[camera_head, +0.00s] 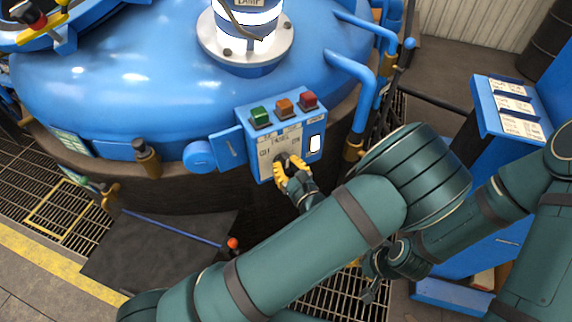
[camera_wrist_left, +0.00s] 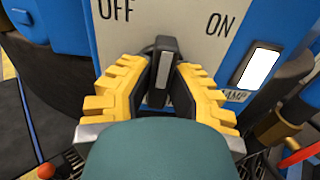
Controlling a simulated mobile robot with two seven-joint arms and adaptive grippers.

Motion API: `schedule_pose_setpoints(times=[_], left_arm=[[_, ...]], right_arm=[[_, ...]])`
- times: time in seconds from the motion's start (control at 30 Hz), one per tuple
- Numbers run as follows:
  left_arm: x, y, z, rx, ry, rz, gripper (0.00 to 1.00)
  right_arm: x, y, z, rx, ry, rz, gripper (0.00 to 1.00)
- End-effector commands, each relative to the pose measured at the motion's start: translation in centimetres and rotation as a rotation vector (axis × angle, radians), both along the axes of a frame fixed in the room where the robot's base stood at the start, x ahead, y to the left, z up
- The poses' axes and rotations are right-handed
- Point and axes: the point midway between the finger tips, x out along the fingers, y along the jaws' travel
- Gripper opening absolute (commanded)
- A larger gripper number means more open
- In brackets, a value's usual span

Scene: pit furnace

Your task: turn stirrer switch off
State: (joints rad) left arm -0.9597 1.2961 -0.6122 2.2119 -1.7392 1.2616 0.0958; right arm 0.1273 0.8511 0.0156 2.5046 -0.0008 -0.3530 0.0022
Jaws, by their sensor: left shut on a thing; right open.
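The stirrer switch (camera_wrist_left: 161,72) is a black knob with a pale stripe, on the pale plate (camera_wrist_left: 170,30) of a blue control box (camera_head: 253,160). In the left wrist view its stripe points up, between the OFF and ON labels. My left gripper (camera_wrist_left: 160,85) has its yellow fingers shut on both sides of the knob. In the head view this gripper (camera_head: 290,168) is at the plate's lower part and hides most of the knob. My right gripper (camera_head: 372,282) is open and empty, low at the right, partly behind my left arm.
Green (camera_head: 260,117), orange (camera_head: 284,107) and red (camera_head: 308,101) buttons top the box. A white lamp (camera_head: 315,143) is on its right side. The blue furnace lid (camera_head: 130,90) lies behind. A blue lever with a red ball (camera_head: 232,243) is below left. A blue cabinet (camera_head: 490,170) stands right.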

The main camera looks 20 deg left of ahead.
Motion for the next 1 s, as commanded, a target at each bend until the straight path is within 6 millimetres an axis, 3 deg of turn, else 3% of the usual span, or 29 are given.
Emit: schedule_pose_setpoints(times=[0.6, 1.0], left_arm=[[0.0, 0.2, -0.1, -0.403, -0.395, 0.002, 0.00], [0.0, 0.1, 0.0, -0.551, -0.538, 0.000, 0.00]], right_arm=[[0.5, -0.1, -2.3, -0.003, -0.011, -0.002, 0.47], [0.7, -0.1, -3.3, -0.003, -0.016, -0.004, 0.47]])
